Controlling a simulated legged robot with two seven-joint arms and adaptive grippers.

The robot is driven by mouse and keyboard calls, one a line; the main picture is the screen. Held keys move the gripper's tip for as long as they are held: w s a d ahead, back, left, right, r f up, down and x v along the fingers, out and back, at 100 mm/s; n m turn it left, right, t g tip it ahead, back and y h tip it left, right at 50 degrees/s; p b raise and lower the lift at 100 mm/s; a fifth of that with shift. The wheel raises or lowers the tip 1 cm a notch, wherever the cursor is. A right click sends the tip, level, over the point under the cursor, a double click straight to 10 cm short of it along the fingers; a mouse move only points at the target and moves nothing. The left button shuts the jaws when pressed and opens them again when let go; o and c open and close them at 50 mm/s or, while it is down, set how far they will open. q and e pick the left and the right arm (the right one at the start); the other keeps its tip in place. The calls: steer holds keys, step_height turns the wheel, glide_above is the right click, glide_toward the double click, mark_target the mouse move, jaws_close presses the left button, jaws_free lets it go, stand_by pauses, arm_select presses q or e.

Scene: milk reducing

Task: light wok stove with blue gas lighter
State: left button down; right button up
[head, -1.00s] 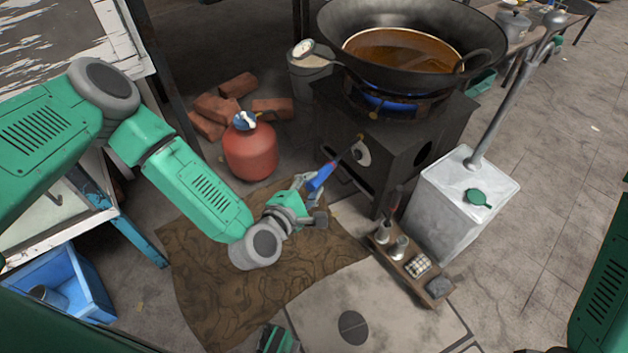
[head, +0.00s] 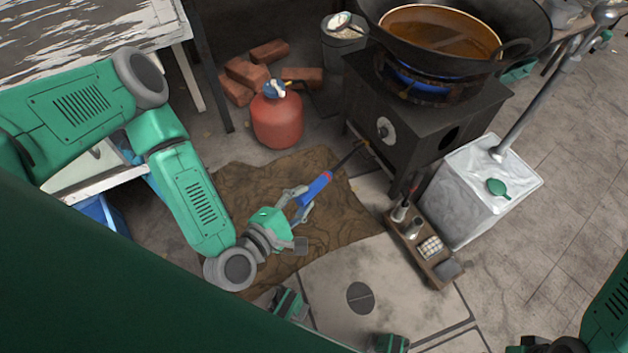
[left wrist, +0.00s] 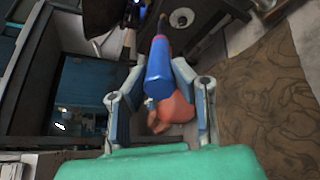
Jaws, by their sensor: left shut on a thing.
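My left gripper (head: 298,205) is shut on the blue gas lighter (head: 316,188), which has a red band and a long dark nozzle. The nozzle slants up and right, its tip by the front of the black wok stove (head: 395,135), near a round pale fitting; I cannot tell whether it touches. In the left wrist view the lighter (left wrist: 160,72) sits between both fingers of the left gripper (left wrist: 160,95), nozzle pointing away. A wok (head: 465,60) of brown liquid sits on the stove. Blue flame (head: 420,85) shows under it.
A red gas cylinder (head: 277,118) and bricks (head: 250,75) are left of the stove. A white metal canister (head: 470,195) and a wooden caddy (head: 418,250) stand at its right front. A brown mat (head: 335,225) lies under my left gripper.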

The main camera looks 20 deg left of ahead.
arm_select(q)
steer(key=s+a+p, duration=0.1)
steer(key=s+a, duration=0.1)
steer(key=s, duration=0.7)
steer(key=shift+p, duration=0.3)
steer(key=shift+w, duration=0.1)
stand_by(0.4)
